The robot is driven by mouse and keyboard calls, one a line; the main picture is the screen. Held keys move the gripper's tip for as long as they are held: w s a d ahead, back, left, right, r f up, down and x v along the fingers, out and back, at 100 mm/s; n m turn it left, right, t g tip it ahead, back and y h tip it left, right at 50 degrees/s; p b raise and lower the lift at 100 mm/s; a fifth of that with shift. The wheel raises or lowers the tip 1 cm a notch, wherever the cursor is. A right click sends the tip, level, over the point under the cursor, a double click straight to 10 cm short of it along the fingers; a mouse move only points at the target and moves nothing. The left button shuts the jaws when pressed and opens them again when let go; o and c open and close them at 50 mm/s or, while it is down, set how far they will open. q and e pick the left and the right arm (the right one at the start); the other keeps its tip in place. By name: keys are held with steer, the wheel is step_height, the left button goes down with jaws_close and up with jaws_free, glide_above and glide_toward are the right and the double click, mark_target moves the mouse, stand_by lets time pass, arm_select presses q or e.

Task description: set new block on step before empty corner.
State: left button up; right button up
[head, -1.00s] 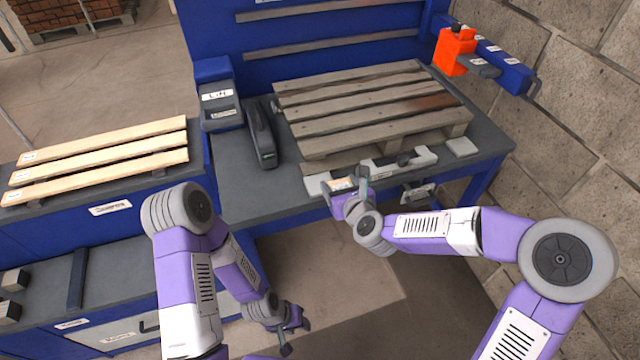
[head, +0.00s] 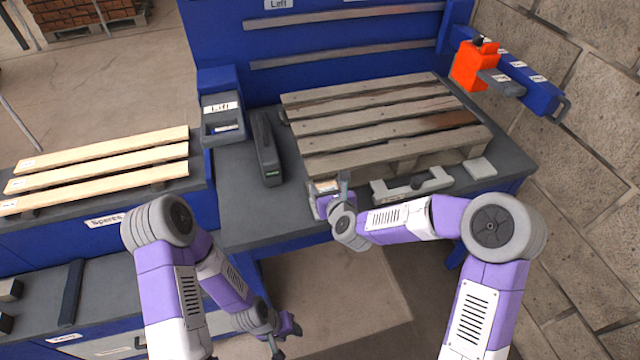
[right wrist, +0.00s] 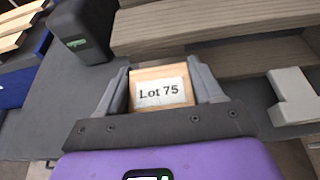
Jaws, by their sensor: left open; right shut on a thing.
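A wooden block (head: 325,186) with a white "Lot 75" label is in my right gripper (head: 328,190). In the right wrist view the block (right wrist: 160,90) sits between both fingers, label facing the camera. The gripper is above the bench's front strip, close to the near left corner of the weathered pallet (head: 375,123). A lower board of the pallet (right wrist: 225,60) lies just beyond the block. The space under that corner is partly hidden by the gripper in the head view. My left gripper (head: 284,338) is open and empty, low in front of the bench.
A light grey bracket (head: 412,185) and small pad (head: 480,168) lie at the bench front, right of the gripper. A dark tool (head: 266,150) stands left of the pallet. Pale boards (head: 100,165) lie on the left bench. An orange unit (head: 470,65) hangs at right.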

steer(key=shift+w+a+f, duration=0.15)
steer(key=shift+w+f, duration=0.25)
steer(key=shift+s+r, duration=0.15)
steer(key=shift+s, duration=0.1)
steer(key=o, duration=1.1)
